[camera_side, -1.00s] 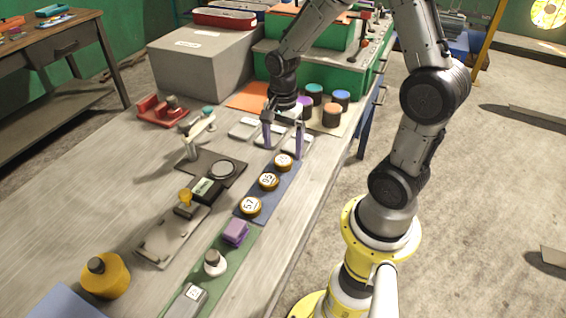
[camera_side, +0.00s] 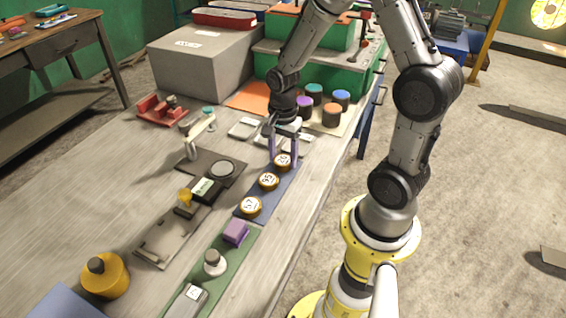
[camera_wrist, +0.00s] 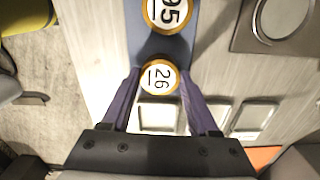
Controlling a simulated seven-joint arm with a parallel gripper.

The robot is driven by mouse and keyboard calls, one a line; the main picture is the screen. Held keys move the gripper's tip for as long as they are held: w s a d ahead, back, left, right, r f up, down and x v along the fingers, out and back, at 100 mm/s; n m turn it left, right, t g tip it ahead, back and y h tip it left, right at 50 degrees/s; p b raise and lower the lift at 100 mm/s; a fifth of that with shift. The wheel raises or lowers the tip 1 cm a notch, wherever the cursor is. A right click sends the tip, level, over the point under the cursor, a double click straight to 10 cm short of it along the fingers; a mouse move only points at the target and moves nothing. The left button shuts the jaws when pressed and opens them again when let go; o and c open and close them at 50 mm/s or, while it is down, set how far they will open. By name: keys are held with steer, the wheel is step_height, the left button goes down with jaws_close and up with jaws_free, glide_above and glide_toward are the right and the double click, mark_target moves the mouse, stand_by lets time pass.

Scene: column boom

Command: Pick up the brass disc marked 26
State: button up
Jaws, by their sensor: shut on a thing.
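The brass disc marked 26 (camera_wrist: 159,78) has a white face and a brass rim. In the side view (camera_side: 283,161) it is at the far end of the blue strip (camera_side: 285,182), at about mat height; I cannot tell whether it still touches the strip. My gripper (camera_side: 283,158) points down over it, its purple fingers on either side. In the wrist view my gripper (camera_wrist: 160,74) has the disc between its fingertips, shut on it. The disc marked 95 (camera_wrist: 167,12) lies beside it on the strip, also in the side view (camera_side: 268,181).
A third disc (camera_side: 250,206) lies at the strip's near end. A scale with a round pan (camera_side: 222,169) stands to the left. Pale shallow trays (camera_side: 243,128) and several dark jars with coloured lids (camera_side: 332,115) are behind. A purple block (camera_side: 236,232) sits nearer on a green strip.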

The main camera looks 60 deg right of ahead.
jaws_close()
steer(key=shift+r, duration=0.15)
